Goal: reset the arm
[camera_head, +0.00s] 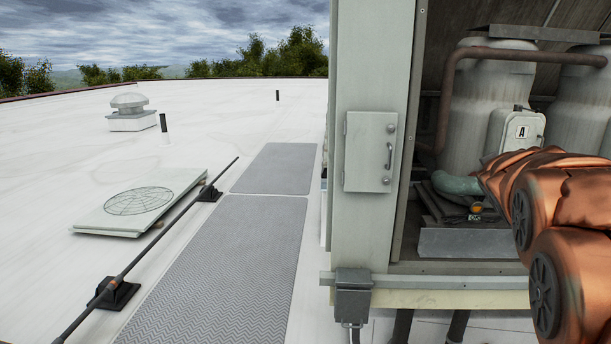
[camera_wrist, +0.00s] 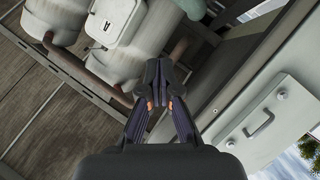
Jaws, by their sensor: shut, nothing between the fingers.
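My gripper (camera_wrist: 157,72) shows in the wrist view, with its dark fingers closed together and nothing between them. It hangs in front of the open cooler cabinet, between the tanks and the cabinet's post. In the head view my copper-covered arm reaches in from the right edge towards the cabinet's inside, and my gripper cannot be made out there.
The cabinet post (camera_head: 366,236) carries a small handled door (camera_head: 368,152), also in the wrist view (camera_wrist: 262,118). Inside are grey tanks (camera_head: 478,95), a box marked A (camera_head: 512,130) and a brown pipe (camera_head: 447,100). Grey walkway mats (camera_head: 225,270) lie clear outside.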

